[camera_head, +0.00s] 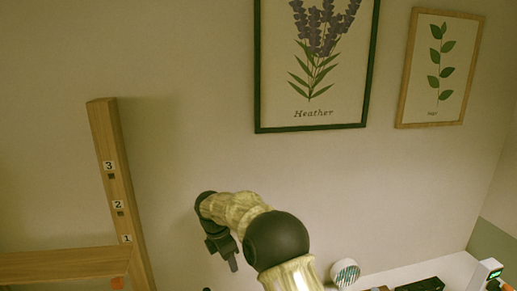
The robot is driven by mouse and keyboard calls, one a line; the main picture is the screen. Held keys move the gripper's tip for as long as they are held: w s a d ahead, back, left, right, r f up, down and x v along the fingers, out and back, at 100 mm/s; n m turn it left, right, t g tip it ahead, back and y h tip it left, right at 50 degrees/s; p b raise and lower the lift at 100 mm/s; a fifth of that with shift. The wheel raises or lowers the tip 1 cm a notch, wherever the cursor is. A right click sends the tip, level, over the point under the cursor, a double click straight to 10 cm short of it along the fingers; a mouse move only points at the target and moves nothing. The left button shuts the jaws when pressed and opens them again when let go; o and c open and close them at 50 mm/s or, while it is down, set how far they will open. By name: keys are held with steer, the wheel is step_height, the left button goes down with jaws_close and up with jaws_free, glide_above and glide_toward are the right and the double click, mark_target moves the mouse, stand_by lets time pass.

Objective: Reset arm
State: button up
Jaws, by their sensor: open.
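My arm rises from the lower middle of the camera_head view, with cream marbled links and dark round joints. It bends over to the left at its top. My gripper (230,258) is the dark part at the arm's end, pointing down in front of the wall. It is open and nothing shows between its fingers. The lower part of my arm is cut off by the bottom edge.
A wooden post (117,190) marked 1, 2 and 3 stands at left with a wooden shelf (60,264). Framed Heather (345,117) and leaf (455,90) pictures hang on the wall. A round white device (345,271), dark box (421,285) and white device (486,273) sit lower right.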

steer(key=s+d+f+m+y+b, duration=0.1)
steer(key=s+d+f+m+b, duration=0.3)
steer(key=s+d+m, duration=0.8)
steer(key=s+d+f+m+t+y+b, duration=0.1)
steer(key=s+d+f+m+b, duration=0.4)
steer(key=s+d+m, duration=0.7)
steer(key=s, duration=0.2)
steer(key=shift+s+d+f+m, duration=0.2)
steer(key=shift+s+m, duration=0.1)
steer(key=shift+s, duration=0.1)
steer(key=shift+d, duration=0.1)
